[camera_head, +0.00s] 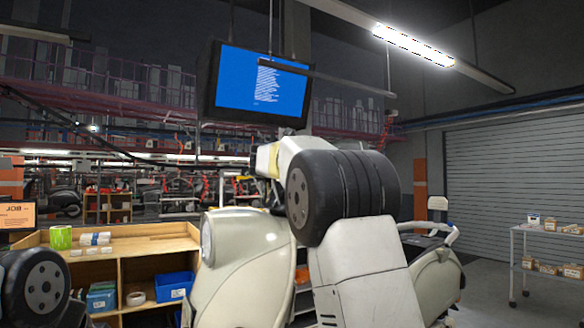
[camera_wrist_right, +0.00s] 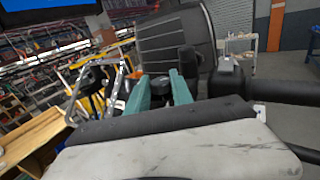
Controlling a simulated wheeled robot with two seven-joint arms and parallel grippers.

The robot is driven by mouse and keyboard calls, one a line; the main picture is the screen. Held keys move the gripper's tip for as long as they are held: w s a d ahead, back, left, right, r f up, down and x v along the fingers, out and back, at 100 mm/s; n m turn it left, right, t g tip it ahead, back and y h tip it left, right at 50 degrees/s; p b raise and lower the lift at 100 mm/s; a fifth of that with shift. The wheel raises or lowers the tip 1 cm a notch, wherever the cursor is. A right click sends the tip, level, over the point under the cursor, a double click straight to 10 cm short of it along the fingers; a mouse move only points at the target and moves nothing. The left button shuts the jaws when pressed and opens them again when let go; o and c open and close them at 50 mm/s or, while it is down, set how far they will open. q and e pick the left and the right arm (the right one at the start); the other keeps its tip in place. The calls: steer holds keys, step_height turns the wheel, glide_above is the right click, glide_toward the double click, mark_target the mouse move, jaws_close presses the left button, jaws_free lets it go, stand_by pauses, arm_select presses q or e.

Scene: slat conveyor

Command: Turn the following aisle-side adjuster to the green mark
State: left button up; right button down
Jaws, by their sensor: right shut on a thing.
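My right gripper (camera_wrist_right: 160,80) shows in the right wrist view, with two teal fingers pointing away from the camera. Its fingers are closed on a small dark part (camera_wrist_right: 160,87), mostly hidden between them. I cannot tell whether this part is the adjuster, and no green mark can be made out. In the head view a cream scooter body (camera_head: 245,265) with a round lamp stands in the middle, partly behind my arm. My arm hides the right gripper there. My left gripper is in neither view.
A wooden shelf unit (camera_head: 132,248) with blue bins stands at the left. A second cream scooter-like body (camera_head: 437,275) shows right of my arm. A wheeled rack (camera_head: 545,268) with small boxes is at the far right. A blue-screened monitor (camera_head: 262,80) hangs above.

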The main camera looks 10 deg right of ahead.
steer(key=m+g+h, duration=0.4)
steer(key=g, duration=0.1)
steer(key=shift+w+a+r, duration=0.1)
steer(key=shift+w+a, duration=0.05)
steer(key=shift+w, duration=0.05)
steer(key=c, duration=1.1)
jaws_free()
steer(key=shift+v, duration=3.95)
steer(key=shift+f, duration=0.25)
